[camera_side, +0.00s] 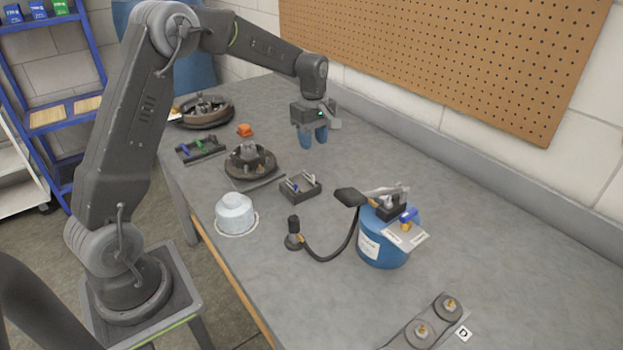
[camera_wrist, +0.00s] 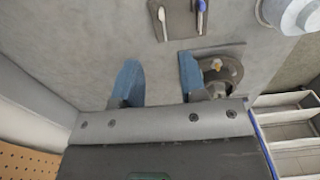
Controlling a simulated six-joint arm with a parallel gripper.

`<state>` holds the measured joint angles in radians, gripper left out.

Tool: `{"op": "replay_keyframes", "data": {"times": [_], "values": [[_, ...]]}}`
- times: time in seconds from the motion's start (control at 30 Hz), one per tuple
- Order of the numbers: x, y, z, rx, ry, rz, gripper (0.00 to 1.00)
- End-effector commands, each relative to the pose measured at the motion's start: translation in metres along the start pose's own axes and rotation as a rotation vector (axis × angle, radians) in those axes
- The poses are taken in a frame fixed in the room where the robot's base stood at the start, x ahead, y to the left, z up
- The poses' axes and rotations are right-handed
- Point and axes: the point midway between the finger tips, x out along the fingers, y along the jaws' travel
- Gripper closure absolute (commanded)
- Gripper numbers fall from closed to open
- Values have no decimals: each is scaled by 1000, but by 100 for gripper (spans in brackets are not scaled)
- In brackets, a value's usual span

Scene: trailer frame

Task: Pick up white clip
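A small dark tray (camera_side: 301,193) stands mid-table in the side view, holding a slim white piece that looks like the white clip (camera_side: 309,181) and a blue piece (camera_side: 291,185). In the wrist view the tray (camera_wrist: 181,30) is at the top edge, with the white clip (camera_wrist: 162,22) at its left and a blue-tipped piece (camera_wrist: 201,8) at its right. My gripper (camera_side: 313,139) hangs above the table behind the tray, apart from it. In the wrist view its blue fingers (camera_wrist: 159,80) are spread with nothing between them.
A round dark fixture (camera_side: 251,163) is left of the tray. A white cylinder (camera_side: 236,214) stands at the front edge. A blue canister (camera_side: 382,240) with a flexible-neck device is to the right. A pegboard wall (camera_side: 450,55) runs behind. The table under my gripper is bare.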

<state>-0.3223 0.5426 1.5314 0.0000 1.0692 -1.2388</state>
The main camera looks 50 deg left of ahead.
Motion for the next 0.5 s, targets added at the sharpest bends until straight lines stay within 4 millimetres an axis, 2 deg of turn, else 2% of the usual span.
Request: {"op": "replay_keyframes", "data": {"times": [0.1,0.2,0.5], "values": [[25,-1,1,2,-1,-4,62],[39,0,0,2,-1,-2,62],[63,-2,1,3,-1,-3,62]]}}
